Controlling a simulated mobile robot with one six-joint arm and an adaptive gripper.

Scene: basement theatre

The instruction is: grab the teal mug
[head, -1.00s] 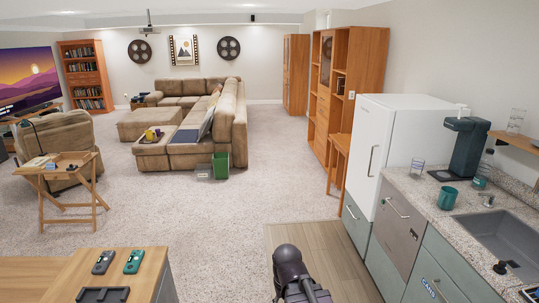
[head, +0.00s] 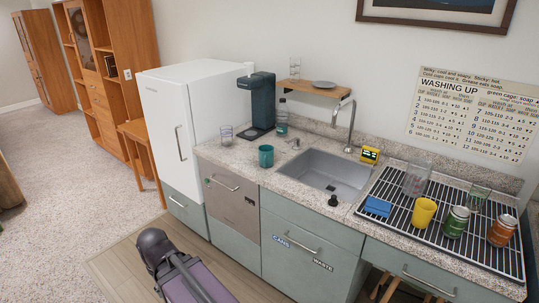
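The teal mug (head: 265,156) stands upright on the speckled counter (head: 240,153), near its front edge and left of the sink. Nothing hides it, and nothing touches it. Part of my arm, a dark rounded joint with a purple-grey link, shows at the bottom left, low in front of the cabinets and well apart from the mug. The fingers of my gripper do not show.
The sink (head: 325,174) lies right, then a drying rack (head: 470,249) with cups and jars. A white fridge (head: 172,125) stands left. Wooden floor (head: 118,268) fronts the cabinets.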

